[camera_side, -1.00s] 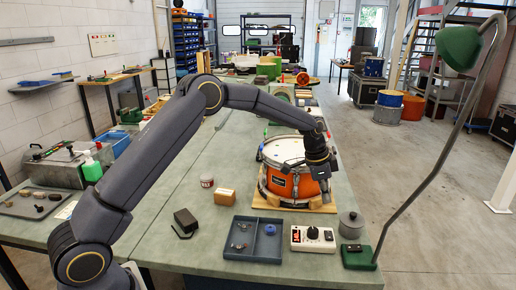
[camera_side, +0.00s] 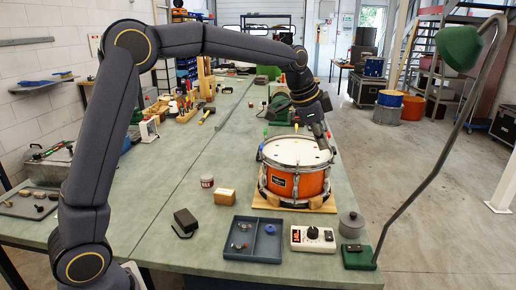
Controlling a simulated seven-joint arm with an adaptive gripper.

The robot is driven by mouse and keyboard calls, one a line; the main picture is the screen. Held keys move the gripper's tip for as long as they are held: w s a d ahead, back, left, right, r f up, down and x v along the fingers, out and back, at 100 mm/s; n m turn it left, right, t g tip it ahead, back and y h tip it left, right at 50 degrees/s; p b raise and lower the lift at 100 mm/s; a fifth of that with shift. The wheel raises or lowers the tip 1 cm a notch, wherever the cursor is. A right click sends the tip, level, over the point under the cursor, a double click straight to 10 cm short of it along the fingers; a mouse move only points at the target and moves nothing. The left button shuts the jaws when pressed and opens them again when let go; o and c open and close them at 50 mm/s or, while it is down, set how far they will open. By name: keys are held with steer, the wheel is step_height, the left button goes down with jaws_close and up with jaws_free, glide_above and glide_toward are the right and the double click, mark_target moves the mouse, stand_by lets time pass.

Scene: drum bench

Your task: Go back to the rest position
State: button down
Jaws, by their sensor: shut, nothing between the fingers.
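My gripper (camera_side: 324,143) is in the air over the right side of the orange snare drum (camera_side: 280,184), pointing down. Its fingers look shut and hold nothing that I can see. In this view I cannot tell the exact gap between the fingertips and the drum's white head. The drum stands upright on a wooden base on the green bench.
A green lamp (camera_side: 458,47) on a bent pole rises at the right. The bench's middle left is largely clear.

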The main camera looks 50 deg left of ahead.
steer(key=s+a+r+n+t, duration=0.1)
steer(key=s+r, duration=0.2)
steer(key=s, duration=0.3)
steer(key=s+r+n+y, duration=0.1)
steer(key=s+r, duration=0.1)
steer(key=s, duration=0.5)
steer(key=s+a+r+n+t, duration=0.1)
steer(key=s+r, duration=0.2)
steer(key=s, duration=0.3)
steer(key=s+a+f+n+g, duration=0.1)
steer(key=s+a+f+n, duration=0.1)
steer(key=s+f+n, duration=0.4)
steer(key=s+f, duration=0.4)
steer(key=s, duration=0.4)
steer(key=shift+f, duration=0.25)
steer(key=c, duration=1.8)
jaws_free()
steer(key=shift+w, duration=0.1)
steer(key=shift+c, duration=0.2)
